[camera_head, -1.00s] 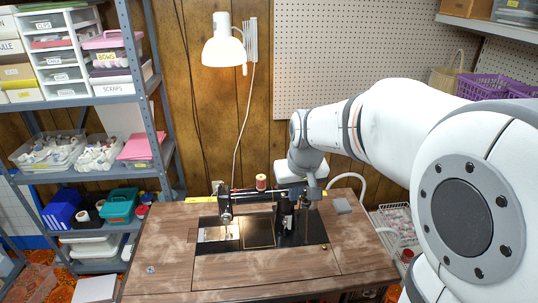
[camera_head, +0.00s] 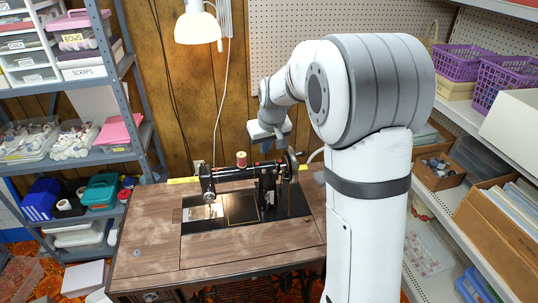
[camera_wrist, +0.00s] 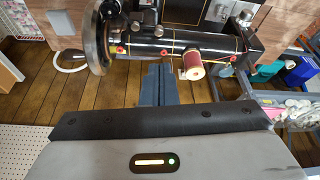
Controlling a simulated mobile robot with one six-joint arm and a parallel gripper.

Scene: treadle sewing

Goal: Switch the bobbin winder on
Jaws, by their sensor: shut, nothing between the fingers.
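The black sewing machine (camera_head: 240,172) stands on the wooden treadle table, its handwheel (camera_head: 293,165) at the right end. In the wrist view the scene is upside down: the handwheel (camera_wrist: 97,40) is at left and a red thread spool (camera_wrist: 192,66) stands on the machine's top.
A lamp (camera_head: 197,25) hangs behind the machine at upper left. Shelves with bins (camera_head: 100,193) stand left, and a rack with purple baskets (camera_head: 460,62) stands right. The tabletop's left side (camera_head: 150,225) is mostly bare. My arm hides the table's right end.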

